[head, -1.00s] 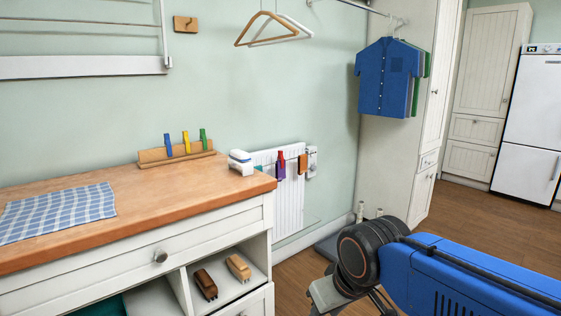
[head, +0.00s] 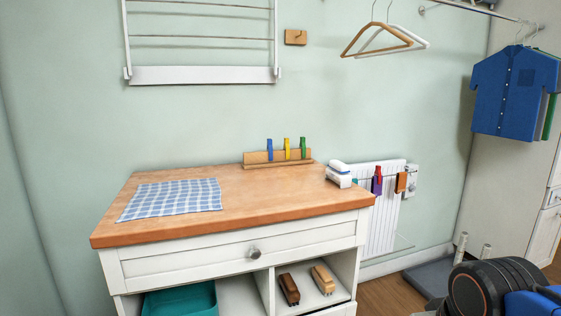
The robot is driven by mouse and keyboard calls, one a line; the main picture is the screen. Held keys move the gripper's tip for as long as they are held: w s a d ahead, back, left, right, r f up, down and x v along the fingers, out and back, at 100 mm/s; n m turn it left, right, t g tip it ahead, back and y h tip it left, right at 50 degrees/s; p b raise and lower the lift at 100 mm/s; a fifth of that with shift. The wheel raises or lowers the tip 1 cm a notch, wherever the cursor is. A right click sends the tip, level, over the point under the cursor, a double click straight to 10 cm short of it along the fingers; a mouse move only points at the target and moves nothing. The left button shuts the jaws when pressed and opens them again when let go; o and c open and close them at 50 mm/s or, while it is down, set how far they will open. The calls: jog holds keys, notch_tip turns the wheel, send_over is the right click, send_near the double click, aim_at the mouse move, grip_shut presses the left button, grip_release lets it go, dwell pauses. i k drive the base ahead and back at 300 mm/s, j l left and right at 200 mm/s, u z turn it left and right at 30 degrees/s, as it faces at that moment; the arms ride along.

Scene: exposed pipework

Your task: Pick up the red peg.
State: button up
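The red peg (head: 379,174) is small in the head view, at the white radiator (head: 380,222) right of the counter. It stands upright at the radiator's top edge, just above a small purple item (head: 376,187); I cannot tell whether it is clipped to it. Blue (head: 270,149), yellow (head: 287,148) and green (head: 303,147) pegs stand on a wooden rail (head: 257,158) at the back of the counter. My arm shows at the lower right, well apart from the red peg. My gripper's fingers are outside the picture.
The wooden counter (head: 240,215) bears a checked cloth (head: 172,198) and a white device (head: 339,174) at its right end. An orange-brown item (head: 401,182) hangs beside the red peg. Two brushes (head: 289,289) lie in the open shelf. Blue shirt (head: 513,92) hangs at right.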

aim_at(378, 172)
jog(key=i+l+z, duration=0.55)
jog(key=i+z, duration=0.15)
jog(key=i, duration=0.2)
jog(key=i+l+z, duration=0.1)
jog(key=i+z, duration=0.25)
jog(key=i, duration=0.15)
